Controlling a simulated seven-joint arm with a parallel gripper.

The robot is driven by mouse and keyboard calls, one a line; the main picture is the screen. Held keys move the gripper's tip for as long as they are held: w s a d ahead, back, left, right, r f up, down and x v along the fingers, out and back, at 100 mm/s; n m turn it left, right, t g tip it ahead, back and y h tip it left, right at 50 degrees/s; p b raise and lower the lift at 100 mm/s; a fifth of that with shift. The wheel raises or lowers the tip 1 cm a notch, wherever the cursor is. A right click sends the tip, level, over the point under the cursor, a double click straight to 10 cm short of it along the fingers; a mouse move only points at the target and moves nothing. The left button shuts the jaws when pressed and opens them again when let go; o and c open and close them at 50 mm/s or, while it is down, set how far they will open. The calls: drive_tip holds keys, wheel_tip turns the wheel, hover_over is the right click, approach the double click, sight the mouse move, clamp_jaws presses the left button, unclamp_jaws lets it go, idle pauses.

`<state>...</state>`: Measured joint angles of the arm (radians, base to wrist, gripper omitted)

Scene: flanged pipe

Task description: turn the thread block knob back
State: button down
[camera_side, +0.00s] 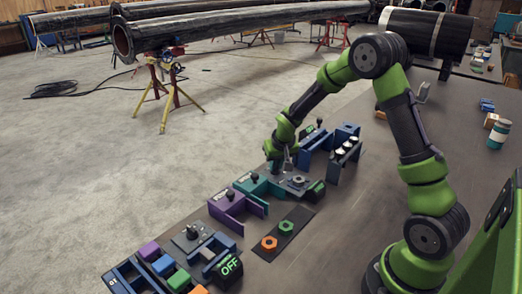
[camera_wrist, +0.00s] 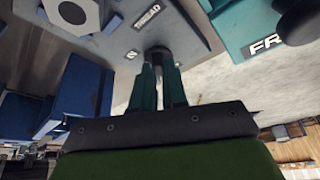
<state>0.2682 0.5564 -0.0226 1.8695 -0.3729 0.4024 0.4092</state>
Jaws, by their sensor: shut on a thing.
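The thread block (camera_side: 298,184) is a grey plate on the bench, with a round metal piece on top. In the wrist view its plate (camera_wrist: 185,22), with a partly readable label, is at the top. The dark thread block knob (camera_wrist: 157,52) stands at the near edge of this plate. My gripper (camera_wrist: 160,66) is shut on the knob, with one teal finger on each side of it. In the side view my gripper (camera_side: 287,160) reaches down at the far edge of the block and the knob cannot be made out there. The knob's turn angle is not clear.
A teal bracket (camera_side: 252,188) with a black knob stands close by to the left, and a purple bracket (camera_side: 226,208) beyond it. A blue fixture (camera_side: 345,157) stands to the right. Orange and green nuts (camera_side: 270,243) lie on a dark mat.

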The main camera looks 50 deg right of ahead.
drive_tip(key=n+y, duration=0.1)
drive_tip(key=n, duration=0.2)
drive_tip(key=n+y, duration=0.1)
drive_tip(key=n, duration=0.2)
drive_tip(key=shift+s+d+t, duration=0.1)
drive_tip(key=shift+d+t, duration=0.05)
drive_tip(key=shift+t, duration=0.15)
drive_tip(key=shift+n, duration=0.3)
drive_tip(key=c, duration=1.2)
unclamp_jaws()
drive_tip(key=shift+o, duration=0.2)
drive_tip(key=v, duration=1.7)
drive_tip(key=shift+d, duration=0.35)
drive_tip(key=shift+f, duration=0.1)
